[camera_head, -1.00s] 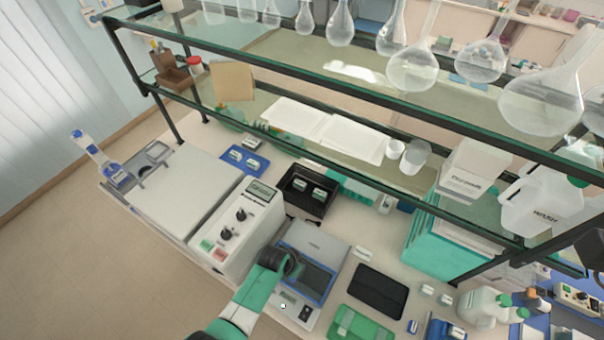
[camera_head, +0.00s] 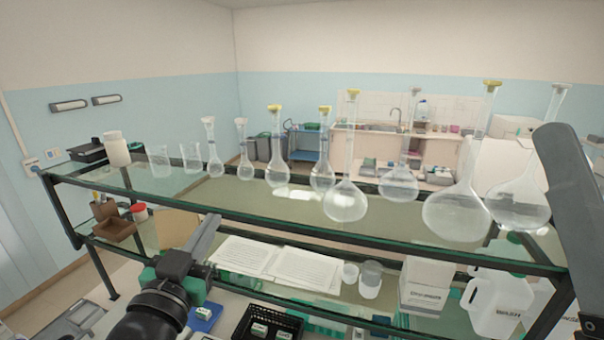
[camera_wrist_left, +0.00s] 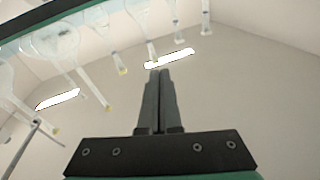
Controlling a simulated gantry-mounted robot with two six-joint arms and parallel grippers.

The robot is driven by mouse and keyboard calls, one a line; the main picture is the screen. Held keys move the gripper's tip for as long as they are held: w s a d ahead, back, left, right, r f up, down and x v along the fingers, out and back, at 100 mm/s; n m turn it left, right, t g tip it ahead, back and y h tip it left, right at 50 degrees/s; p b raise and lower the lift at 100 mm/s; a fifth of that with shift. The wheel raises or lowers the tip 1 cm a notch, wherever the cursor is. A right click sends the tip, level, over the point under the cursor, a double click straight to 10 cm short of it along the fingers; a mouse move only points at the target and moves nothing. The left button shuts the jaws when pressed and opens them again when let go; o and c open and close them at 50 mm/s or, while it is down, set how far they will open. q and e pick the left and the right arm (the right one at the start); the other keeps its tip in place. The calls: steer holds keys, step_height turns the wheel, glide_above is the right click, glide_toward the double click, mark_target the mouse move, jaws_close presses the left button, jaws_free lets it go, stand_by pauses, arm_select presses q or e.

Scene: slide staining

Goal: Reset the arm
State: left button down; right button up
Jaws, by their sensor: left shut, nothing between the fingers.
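My left gripper (camera_head: 212,222) is raised in front of the glass shelf, with its dark grey fingers pointing up and away. In the left wrist view the two fingers (camera_wrist_left: 160,75) lie together, with nothing between them, against a pale wall and ceiling. A dark grey part of my right arm (camera_head: 575,190) rises at the right edge of the head view. I cannot make out its gripper's jaw opening.
A two-tier glass shelf rack (camera_head: 300,213) crosses the view close to my left gripper. Several glass flasks (camera_head: 345,200) stand on top. Open papers (camera_head: 275,262), cups (camera_head: 370,278) and a white jug (camera_head: 497,300) are lower. A black tray (camera_head: 268,325) sits below.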

arm_select(q)
steer(key=s+a+r+n+t, duration=0.2)
steer(key=s+r+t, duration=0.6)
steer(key=s+r, duration=1.1)
steer(key=shift+s+a+r, duration=0.25)
steer(key=shift+s+r, duration=0.05)
steer(key=shift+s, duration=0.7)
